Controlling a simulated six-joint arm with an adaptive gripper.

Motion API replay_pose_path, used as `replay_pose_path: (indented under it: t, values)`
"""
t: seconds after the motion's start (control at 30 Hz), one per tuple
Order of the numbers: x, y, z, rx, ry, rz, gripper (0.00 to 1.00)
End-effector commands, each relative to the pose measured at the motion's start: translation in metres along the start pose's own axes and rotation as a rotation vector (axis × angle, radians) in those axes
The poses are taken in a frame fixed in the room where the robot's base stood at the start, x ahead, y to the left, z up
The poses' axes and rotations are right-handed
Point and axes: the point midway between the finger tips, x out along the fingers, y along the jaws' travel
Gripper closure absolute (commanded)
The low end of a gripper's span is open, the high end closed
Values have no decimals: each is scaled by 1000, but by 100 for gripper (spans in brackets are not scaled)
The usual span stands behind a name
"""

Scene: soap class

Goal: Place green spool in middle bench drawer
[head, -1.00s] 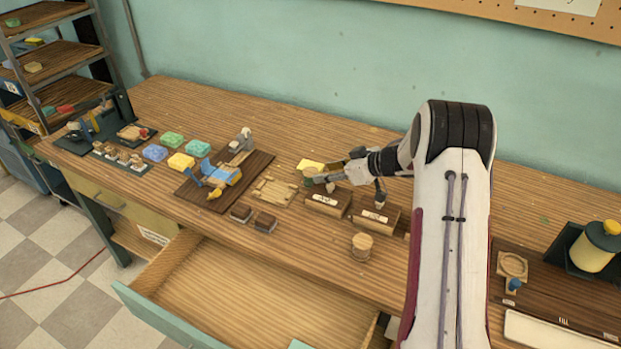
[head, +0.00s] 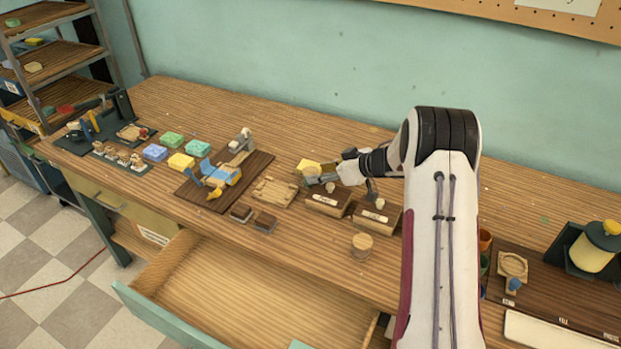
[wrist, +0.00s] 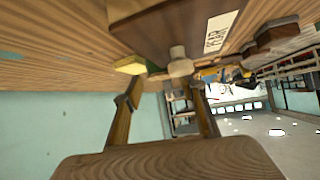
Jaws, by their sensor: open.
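A small green item (head: 484,262) shows at the right edge of my arm, beneath an orange one (head: 485,240). My arm hides much of it, so I cannot tell for sure that it is the green spool. The middle bench drawer (head: 230,290) is pulled out at the front, and its visible wooden floor looks bare. My gripper (head: 318,180) is over the bench, behind the labelled wooden blocks. In the wrist view my gripper (wrist: 165,97) has its two fingers apart with nothing held between them.
Two labelled wooden blocks (head: 327,203) with pale knobs stand close to my gripper, with a yellow block (head: 307,166) nearby. A round wooden piece (head: 362,246) stands near the drawer. A dark board with blue and yellow items (head: 215,178) lies left.

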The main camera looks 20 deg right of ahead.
Motion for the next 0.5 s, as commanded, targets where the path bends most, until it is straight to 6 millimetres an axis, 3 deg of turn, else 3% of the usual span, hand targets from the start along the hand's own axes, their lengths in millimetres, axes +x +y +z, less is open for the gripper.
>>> replay_pose_path:
  t: [0.5]
  values:
    - [45,2,-3,-1,0,-1,59]
